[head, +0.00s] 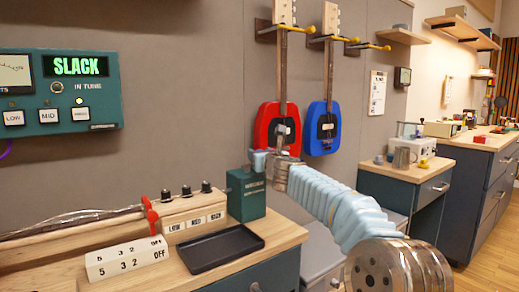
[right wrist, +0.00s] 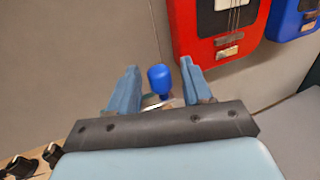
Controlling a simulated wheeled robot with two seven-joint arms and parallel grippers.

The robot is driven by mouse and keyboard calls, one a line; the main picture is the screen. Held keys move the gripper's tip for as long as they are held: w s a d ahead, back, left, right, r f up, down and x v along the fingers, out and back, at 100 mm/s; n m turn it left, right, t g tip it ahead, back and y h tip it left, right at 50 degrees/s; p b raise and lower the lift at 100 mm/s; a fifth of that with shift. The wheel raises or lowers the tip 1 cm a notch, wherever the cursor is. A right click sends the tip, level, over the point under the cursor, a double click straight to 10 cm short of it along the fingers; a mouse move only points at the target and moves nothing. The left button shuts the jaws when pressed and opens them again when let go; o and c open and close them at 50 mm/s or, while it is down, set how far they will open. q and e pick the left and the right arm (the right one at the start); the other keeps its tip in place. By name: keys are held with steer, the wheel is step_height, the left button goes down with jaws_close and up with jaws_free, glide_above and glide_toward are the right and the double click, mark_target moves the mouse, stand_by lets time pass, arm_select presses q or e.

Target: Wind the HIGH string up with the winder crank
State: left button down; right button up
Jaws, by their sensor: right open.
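My right gripper (head: 262,160) is open above the dark green box (head: 246,195) at the bench's back right. In the right wrist view, a blue knob (right wrist: 160,78), apparently the winder crank's handle, stands between the open fingers, with gaps on both sides; the rest of the crank is mostly hidden. Three dark tuning pegs (head: 187,191) stand on a wooden block (head: 192,216) labelled LOW, MID and, it seems, HIGH, left of the box. The tuner panel (head: 70,90) reads SLACK in green; its rightmost button (head: 81,114) looks pinkish. My left gripper is out of view.
Red (head: 265,130) and blue (head: 322,130) guitar-like instruments hang on the wall behind my right gripper.

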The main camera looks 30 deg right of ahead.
steer(key=shift+w+d, duration=0.15)
steer(key=shift+w, duration=0.5)
jaws_close()
